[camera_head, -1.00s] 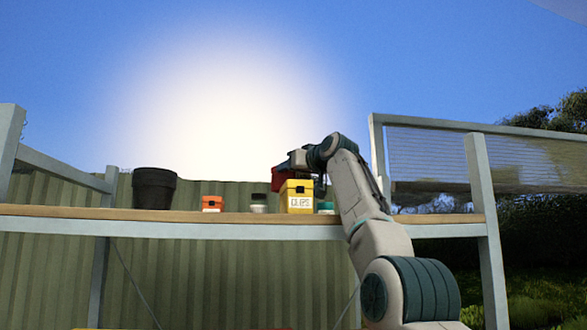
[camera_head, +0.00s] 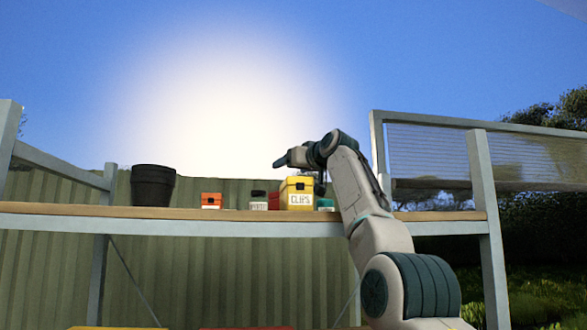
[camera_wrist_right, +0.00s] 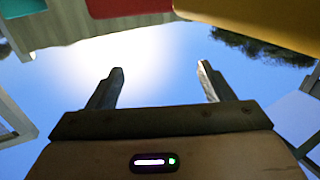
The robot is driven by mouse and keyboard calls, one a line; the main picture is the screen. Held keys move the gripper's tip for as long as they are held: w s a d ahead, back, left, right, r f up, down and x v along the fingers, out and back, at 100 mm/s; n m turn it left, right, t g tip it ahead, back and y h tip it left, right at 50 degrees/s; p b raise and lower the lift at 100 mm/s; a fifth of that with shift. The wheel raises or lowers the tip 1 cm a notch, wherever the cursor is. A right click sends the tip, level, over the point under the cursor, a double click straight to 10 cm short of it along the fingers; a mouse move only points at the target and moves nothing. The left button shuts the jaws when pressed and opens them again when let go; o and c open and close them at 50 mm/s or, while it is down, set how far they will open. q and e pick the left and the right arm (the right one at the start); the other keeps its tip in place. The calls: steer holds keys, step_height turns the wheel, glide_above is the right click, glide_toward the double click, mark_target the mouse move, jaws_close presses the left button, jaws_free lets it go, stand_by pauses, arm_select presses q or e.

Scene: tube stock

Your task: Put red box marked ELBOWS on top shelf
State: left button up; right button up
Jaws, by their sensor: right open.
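The red box (camera_head: 274,201) stands on the top shelf (camera_head: 240,214), mostly hidden behind the yellow box marked CLIPS (camera_head: 298,193). Its lettering cannot be read. In the right wrist view, part of a red box (camera_wrist_right: 128,8) shows at the top edge, beside a yellow box (camera_wrist_right: 265,22). My right gripper (camera_wrist_right: 161,68) is open, with nothing between its fingers. In the head view, my right gripper (camera_head: 282,161) is above the boxes, apart from the red box. My left gripper is not in view.
A black pot (camera_head: 153,185), an orange box (camera_head: 211,200), a dark-lidded jar (camera_head: 258,200) and a teal item (camera_head: 325,203) stand on the shelf. The shelf's right end is clear beyond my arm. Yellow (camera_head: 115,327) and red (camera_head: 246,327) strips show at the bottom edge.

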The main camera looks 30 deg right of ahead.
steer(key=s+d+b, duration=0.1)
steer(key=s+b, duration=0.7)
steer(key=s, duration=0.4)
steer(key=shift+s+b, duration=0.15)
steer(key=shift+b, duration=0.15)
